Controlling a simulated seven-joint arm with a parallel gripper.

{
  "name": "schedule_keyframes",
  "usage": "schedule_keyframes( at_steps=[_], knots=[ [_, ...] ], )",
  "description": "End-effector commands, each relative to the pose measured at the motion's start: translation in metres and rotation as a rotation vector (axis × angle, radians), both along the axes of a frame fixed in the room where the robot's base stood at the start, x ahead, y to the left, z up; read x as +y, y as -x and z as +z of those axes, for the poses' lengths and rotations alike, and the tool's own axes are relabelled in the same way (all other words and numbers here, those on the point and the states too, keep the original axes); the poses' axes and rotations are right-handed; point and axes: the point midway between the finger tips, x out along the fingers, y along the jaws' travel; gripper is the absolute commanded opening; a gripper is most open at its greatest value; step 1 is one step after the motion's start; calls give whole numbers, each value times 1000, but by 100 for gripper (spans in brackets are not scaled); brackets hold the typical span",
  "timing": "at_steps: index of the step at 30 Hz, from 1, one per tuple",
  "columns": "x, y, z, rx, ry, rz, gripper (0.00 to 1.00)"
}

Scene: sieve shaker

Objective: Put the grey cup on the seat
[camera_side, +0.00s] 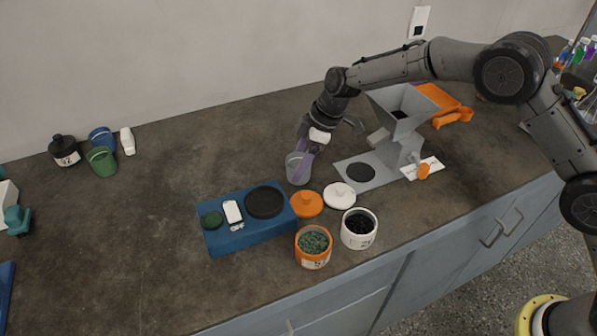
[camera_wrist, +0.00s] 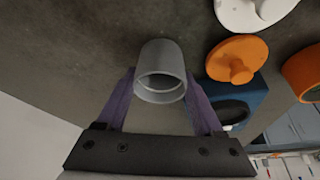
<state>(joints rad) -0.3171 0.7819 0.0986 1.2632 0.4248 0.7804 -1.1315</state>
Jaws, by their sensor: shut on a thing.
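The grey cup (camera_side: 297,172) is between the purple fingers of my gripper (camera_side: 301,153), left of the grey funnel stand. In the wrist view the cup (camera_wrist: 160,62) sits between both fingertips of my gripper (camera_wrist: 161,78), its open end facing the camera. My gripper is shut on it. I cannot tell whether the cup touches the bench. Two round black spots could be the seat: the dark disc (camera_side: 361,172) on the funnel stand's base plate, and the larger dark disc (camera_side: 265,202) on the blue machine (camera_side: 240,240). Both are bare.
The funnel stand (camera_side: 402,125) is right of my gripper. An orange lid (camera_side: 307,204) and a white lid (camera_side: 340,195) lie near the cup. An orange jar (camera_side: 313,262) and a white jar (camera_side: 344,236) stand in front. The bench at left is mostly clear.

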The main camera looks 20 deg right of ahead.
Motion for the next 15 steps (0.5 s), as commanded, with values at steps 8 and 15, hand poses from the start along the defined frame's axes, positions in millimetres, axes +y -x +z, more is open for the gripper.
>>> schedule_keyframes(
  at_steps=[8, 15],
  knots=[
    [0, 0, 1, -1, -1, 0, 3],
    [0, -1, 15, -4, 0, 1, 3]
  ],
)
